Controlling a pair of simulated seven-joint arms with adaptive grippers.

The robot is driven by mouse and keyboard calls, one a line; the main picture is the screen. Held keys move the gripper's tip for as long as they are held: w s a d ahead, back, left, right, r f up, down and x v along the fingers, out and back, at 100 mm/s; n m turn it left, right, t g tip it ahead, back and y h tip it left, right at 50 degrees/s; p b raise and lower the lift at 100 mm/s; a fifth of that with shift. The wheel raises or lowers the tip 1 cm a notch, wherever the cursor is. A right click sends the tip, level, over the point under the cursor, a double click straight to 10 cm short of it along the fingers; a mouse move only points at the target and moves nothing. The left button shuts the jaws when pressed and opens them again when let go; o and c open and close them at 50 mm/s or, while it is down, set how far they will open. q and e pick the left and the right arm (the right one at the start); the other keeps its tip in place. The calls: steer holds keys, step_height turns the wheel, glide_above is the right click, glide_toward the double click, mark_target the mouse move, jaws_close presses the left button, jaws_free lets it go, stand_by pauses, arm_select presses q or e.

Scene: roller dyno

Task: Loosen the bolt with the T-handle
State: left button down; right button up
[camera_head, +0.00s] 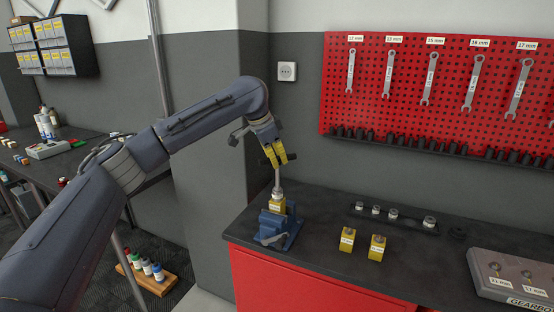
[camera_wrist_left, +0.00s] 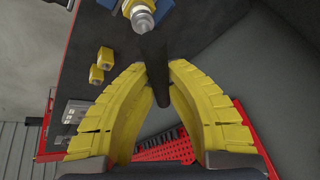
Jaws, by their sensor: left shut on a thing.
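My left gripper (camera_head: 275,152) has yellow fingers and is shut on the dark crossbar of the T-handle (camera_head: 277,177). The T-handle's metal shaft points down to the yellow block (camera_head: 277,205) clamped in the blue vise (camera_head: 276,230) at the bench's left end. In the left wrist view the black bar (camera_wrist_left: 157,70) runs between the yellow fingers (camera_wrist_left: 158,85), with the silver socket end (camera_wrist_left: 142,20) at the top. The bolt itself is hidden under the socket. My right gripper is not in view.
Two yellow blocks (camera_head: 347,239) stand on the dark bench (camera_head: 320,215) right of the vise. Behind them is a black rail (camera_head: 410,224) with several sockets. A grey gearbox block (camera_head: 510,277) lies at the right. Wrenches hang on the red pegboard (camera_head: 400,80).

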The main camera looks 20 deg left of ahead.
arm_select(q)
steer(key=shift+n+y, duration=0.4)
steer(key=shift+n, duration=0.6)
steer(key=shift+n+t+y, duration=0.3)
steer(key=shift+n+y, duration=0.4)
steer(key=shift+n, duration=0.7)
steer(key=shift+n+y, duration=0.6)
steer(key=shift+n, duration=0.8)
steer(key=shift+d, duration=0.1)
steer(key=shift+n+y, duration=0.6)
steer(key=shift+n, duration=0.7)
steer(key=shift+m+h, duration=0.3)
steer(key=shift+m, duration=0.3)
